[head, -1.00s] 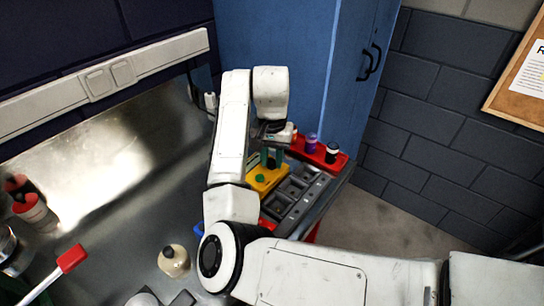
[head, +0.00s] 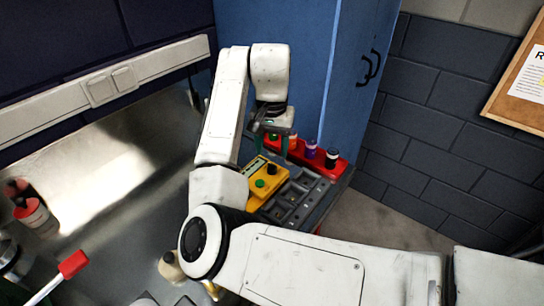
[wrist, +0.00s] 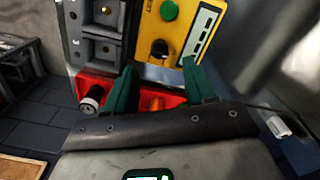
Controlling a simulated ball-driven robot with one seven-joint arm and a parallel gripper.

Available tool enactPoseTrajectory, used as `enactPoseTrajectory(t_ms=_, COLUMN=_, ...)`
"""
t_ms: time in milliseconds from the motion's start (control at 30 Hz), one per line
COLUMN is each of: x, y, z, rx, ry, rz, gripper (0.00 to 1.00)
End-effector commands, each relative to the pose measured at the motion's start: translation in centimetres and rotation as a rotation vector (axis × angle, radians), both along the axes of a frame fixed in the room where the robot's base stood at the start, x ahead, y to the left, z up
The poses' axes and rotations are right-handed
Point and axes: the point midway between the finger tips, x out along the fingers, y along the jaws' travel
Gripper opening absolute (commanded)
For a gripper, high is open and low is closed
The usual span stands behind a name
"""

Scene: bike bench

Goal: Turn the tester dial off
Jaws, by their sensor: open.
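The tester is a yellow box (head: 257,172) on the bench, with a display strip, a green button (head: 260,183) and a black dial (head: 271,170). In the wrist view the yellow tester (wrist: 188,32) is at the top, with its green button (wrist: 169,10) and black dial (wrist: 160,49). The dial's pointer setting is too small to read. My gripper (head: 278,150) is open and empty, above the far end of the tester. Its two green fingers (wrist: 158,72) are apart in the wrist view, with the dial showing between and beyond their tips; they appear clear of it.
A grey compartment tray (head: 296,200) lies right of the tester. A red rack (head: 321,161) with several bottles stands behind, near the blue cabinet (head: 275,30). A red-headed tool (head: 72,264) and a cream bottle (head: 170,268) are at the front left.

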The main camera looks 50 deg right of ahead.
Motion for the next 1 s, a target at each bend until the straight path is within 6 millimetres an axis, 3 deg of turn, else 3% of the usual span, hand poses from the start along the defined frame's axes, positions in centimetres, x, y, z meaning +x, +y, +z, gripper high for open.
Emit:
enactPoseTrajectory(t_ms=100, x=0.1, y=0.1, z=2.4, rx=0.002, ry=-0.004, rz=0.0, gripper=0.55)
enactPoseTrajectory(t_ms=300, x=0.0, y=0.0, z=4.4, rx=0.0, ry=-0.001, rz=0.0, gripper=0.55)
enactPoseTrajectory(t_ms=1000, x=0.0, y=0.0, z=4.8, rx=0.0, ry=0.001, rz=0.0, gripper=0.55)
